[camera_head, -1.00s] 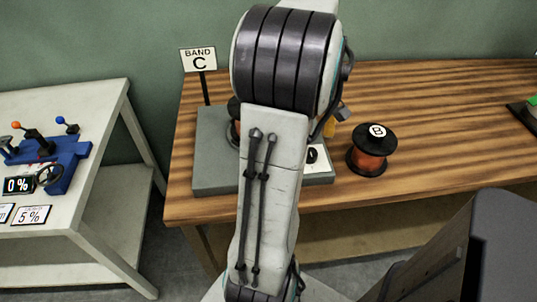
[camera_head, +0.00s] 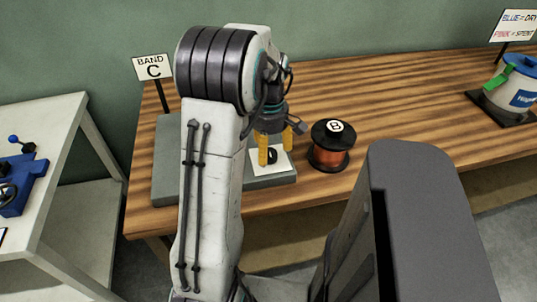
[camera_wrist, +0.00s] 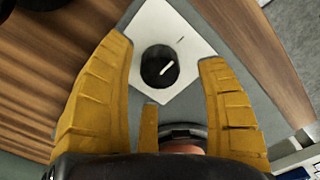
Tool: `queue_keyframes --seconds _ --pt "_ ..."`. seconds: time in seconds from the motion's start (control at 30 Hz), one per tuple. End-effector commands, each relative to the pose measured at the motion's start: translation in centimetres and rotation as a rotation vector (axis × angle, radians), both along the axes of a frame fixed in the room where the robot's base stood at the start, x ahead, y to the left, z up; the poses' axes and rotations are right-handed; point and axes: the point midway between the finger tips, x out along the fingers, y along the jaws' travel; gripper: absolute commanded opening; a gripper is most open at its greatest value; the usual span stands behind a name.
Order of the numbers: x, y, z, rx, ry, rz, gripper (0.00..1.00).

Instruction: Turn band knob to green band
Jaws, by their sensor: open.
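The black band knob (camera_wrist: 159,67) sits on a white plate (camera_wrist: 150,25) on the grey base (camera_head: 172,140). No green band can be made out. My gripper (camera_head: 275,152) is open above the plate, yellow fingers pointing down. In the wrist view the knob lies between the spread fingers (camera_wrist: 165,50), apart from them. The head view shows the knob (camera_head: 271,156) partly, just past the fingertips. The "BAND C" sign (camera_head: 153,68) stands behind the base.
A copper spool marked B (camera_head: 331,147) stands on the wooden table just right of the base. A blue-lidded tub (camera_head: 519,85) stands far right. A white bench (camera_head: 50,125) is at left.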

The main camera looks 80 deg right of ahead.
Motion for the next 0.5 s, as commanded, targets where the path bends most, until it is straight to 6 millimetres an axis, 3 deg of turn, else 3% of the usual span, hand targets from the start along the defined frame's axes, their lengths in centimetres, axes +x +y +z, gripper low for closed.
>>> queue_keyframes --seconds 0.2,0.5 --pt "0.0 0.0 -1.9 0.001 0.0 0.0 0.67" --pt "0.0 0.0 -2.4 -0.002 0.0 0.0 0.67"
